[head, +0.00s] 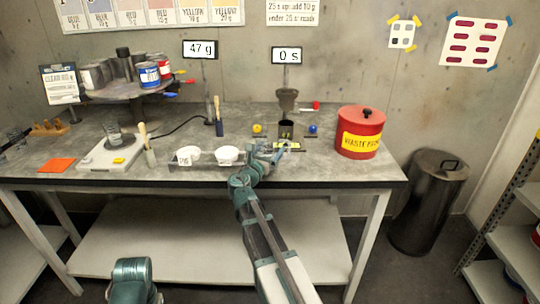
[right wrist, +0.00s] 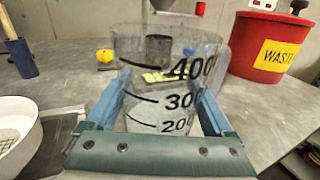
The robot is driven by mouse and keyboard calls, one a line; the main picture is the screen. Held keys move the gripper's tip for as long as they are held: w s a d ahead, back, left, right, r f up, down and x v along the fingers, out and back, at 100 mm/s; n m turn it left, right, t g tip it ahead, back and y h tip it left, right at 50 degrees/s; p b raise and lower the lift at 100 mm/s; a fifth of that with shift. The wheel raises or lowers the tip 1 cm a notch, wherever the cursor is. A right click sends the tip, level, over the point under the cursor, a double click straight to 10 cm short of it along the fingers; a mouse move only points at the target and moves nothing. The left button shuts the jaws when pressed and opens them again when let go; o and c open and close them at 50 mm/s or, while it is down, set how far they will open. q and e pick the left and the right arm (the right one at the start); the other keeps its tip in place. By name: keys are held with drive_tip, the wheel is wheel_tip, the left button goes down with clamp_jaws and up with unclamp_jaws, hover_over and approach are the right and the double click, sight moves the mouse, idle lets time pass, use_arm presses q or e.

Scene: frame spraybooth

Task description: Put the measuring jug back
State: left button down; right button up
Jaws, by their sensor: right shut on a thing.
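The clear measuring jug (right wrist: 160,85) fills the middle of the right wrist view, with black marks for 200, 300 and 400. My right gripper (right wrist: 162,115) is shut on it, one blue finger on each side. The jug looks about upright. In the head view my right gripper (head: 268,153) is over the front part of the grey bench (head: 330,172), just right of two white cups. The jug is hard to make out there, and whether its base touches the bench I cannot tell. My left gripper is not in view; only a link of my left arm shows at the bottom.
White cups (head: 227,155) stand close left of my right gripper. A dark cup (head: 286,131) under a funnel stand (head: 287,97) is behind it, with a yellow label (head: 290,146) in front. A red waste tin (head: 360,133) stands right. A scale (head: 103,156) is left.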

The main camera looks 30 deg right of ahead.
drive_tip(key=shift+r, duration=0.1)
drive_tip(key=shift+f, duration=0.25)
drive_tip(key=o, duration=1.3)
drive_tip(key=shift+r, duration=0.1)
drive_tip(key=shift+c, duration=0.2)
drive_tip(key=shift+r, duration=0.25)
drive_tip(key=v, duration=1.2)
drive_tip(key=shift+f, duration=0.15)
